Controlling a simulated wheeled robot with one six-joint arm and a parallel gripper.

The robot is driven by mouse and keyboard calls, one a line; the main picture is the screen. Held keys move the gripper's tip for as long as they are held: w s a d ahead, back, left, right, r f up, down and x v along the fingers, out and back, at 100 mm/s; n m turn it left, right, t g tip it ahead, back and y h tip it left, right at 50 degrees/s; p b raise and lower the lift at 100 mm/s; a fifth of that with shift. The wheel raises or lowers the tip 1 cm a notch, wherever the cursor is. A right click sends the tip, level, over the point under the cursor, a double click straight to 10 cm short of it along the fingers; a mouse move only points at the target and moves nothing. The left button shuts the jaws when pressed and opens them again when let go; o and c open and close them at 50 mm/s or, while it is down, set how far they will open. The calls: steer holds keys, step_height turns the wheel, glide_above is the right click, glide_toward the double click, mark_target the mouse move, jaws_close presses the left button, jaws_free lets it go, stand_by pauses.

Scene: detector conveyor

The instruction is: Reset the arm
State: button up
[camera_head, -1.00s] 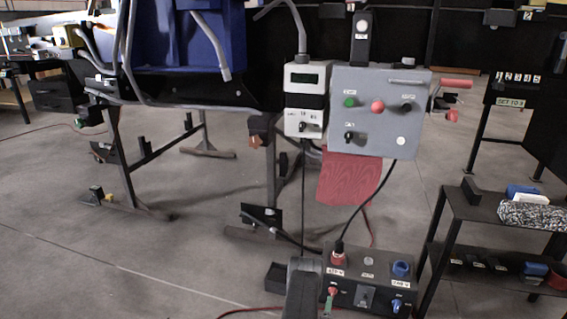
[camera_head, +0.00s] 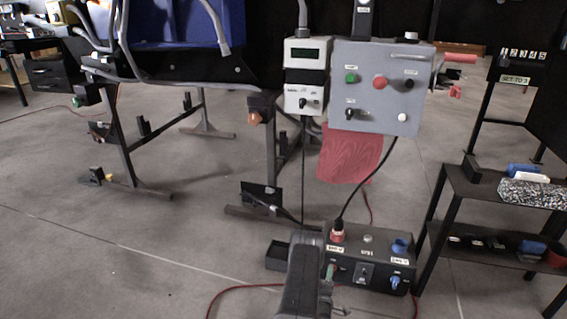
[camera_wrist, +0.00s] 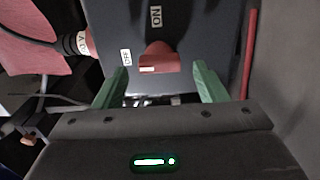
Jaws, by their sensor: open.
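My arm (camera_head: 300,285) reaches up from the bottom middle of the head view, in front of the left end of a black control box on the floor. In the wrist view my gripper (camera_wrist: 160,85) has two green fingers set wide apart, with nothing held between them. A red switch knob (camera_wrist: 159,57) on the dark box face lies just beyond and between the fingertips, beside ON and OFF labels. No contact with the knob shows. In the head view the gripper is mostly hidden behind my arm; a green fingertip shows at the box's left.
The black control box (camera_head: 370,268) has a red plug, a blue socket and a blue switch. A grey panel (camera_head: 380,85) with buttons stands above it. A black shelf (camera_head: 455,205) stands at right. A red cable lies on the floor; open floor is at left.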

steer(key=shift+w+d+r+m, duration=0.15)
steer(key=shift+w+m, duration=0.15)
steer(key=shift+m, duration=2.7)
steer(key=shift+w+d+m, duration=0.1)
steer(key=shift+w+m, duration=0.15)
steer(key=shift+m, duration=2.75)
steer(key=shift+w+d+r+m, duration=0.15)
steer(key=shift+w+m, duration=0.15)
steer(key=shift+m, duration=2.7)
steer(key=shift+f, duration=0.15)
